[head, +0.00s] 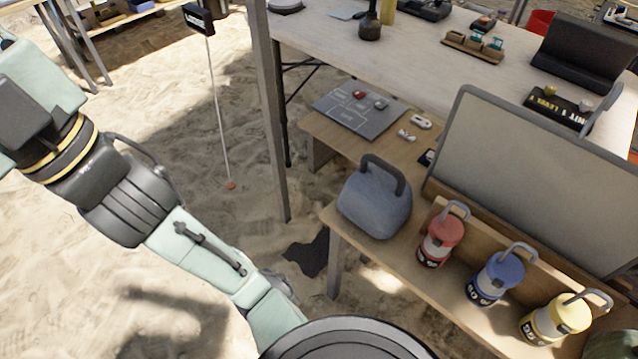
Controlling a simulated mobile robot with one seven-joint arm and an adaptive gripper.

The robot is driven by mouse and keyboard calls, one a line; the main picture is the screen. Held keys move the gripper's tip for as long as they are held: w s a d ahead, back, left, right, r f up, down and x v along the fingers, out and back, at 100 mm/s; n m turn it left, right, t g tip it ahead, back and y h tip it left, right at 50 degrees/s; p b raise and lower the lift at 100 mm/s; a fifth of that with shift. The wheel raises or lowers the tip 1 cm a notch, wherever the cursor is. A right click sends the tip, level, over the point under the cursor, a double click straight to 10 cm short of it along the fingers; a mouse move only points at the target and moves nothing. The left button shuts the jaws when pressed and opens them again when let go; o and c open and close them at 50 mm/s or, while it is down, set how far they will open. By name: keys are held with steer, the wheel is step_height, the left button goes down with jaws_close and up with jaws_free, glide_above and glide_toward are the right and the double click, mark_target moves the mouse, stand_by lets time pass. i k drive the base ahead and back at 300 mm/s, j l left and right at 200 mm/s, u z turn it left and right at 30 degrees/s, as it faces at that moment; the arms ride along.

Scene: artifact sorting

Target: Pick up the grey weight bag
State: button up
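The grey weight bag (372,208) is a rounded, blue-grey bag with a dark arched handle on top. It stands upright on the left end of the low wooden bench in the head view, with the handle free and nothing touching it from above. My arm crosses the left side of the picture, apart from the bag. My gripper does not show in this view.
Red (441,241), blue (496,279) and yellow (556,320) handled canisters stand right of the bag. A large framed board (540,180) rises behind them. A metal post (268,120) stands to the left. A grey mat (358,112) with small pieces lies behind the bag.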

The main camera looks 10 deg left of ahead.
mark_target(377, 198)
steer(key=k+l+u, duration=0.25)
steer(key=u, duration=0.15)
steer(key=k+l+u, duration=0.15)
steer(key=k+u, duration=0.25)
steer(key=i, duration=0.1)
